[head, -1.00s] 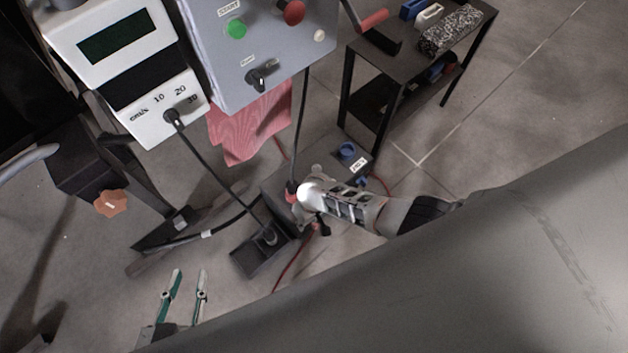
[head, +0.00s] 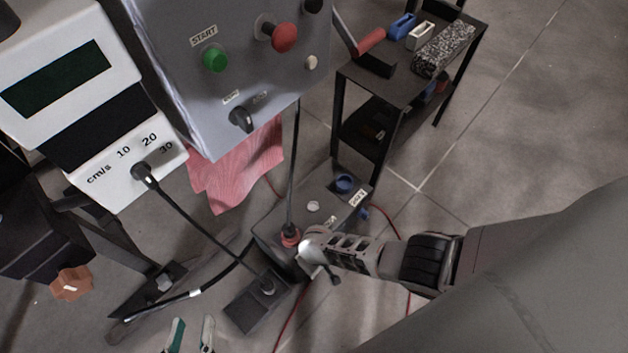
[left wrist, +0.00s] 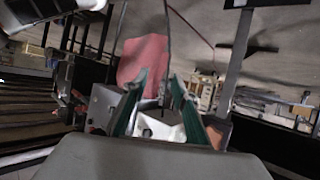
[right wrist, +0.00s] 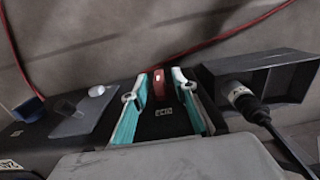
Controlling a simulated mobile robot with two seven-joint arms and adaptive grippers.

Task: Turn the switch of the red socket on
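The red socket (head: 290,238), with a black cable rising from it, is on the grey box (head: 262,232) on the floor. In the right wrist view, a small red part (right wrist: 160,84) lies between my right gripper's fingertips, above a dark labelled face; I cannot tell whether it is the switch. My right gripper (right wrist: 161,88) is open, its teal fingers apart on both sides of the red part, contact unclear. In the head view its fingertips are hidden beside the socket. My left gripper (head: 190,337) is open and empty at the bottom edge, away from the box.
A blue socket (head: 345,183) and a white knob (head: 313,207) are on the same box. A dark open box (head: 250,310) with a plugged cable stands next to it. A control panel (head: 235,85) and a small black table (head: 400,85) stand behind. Red cables lie on the floor.

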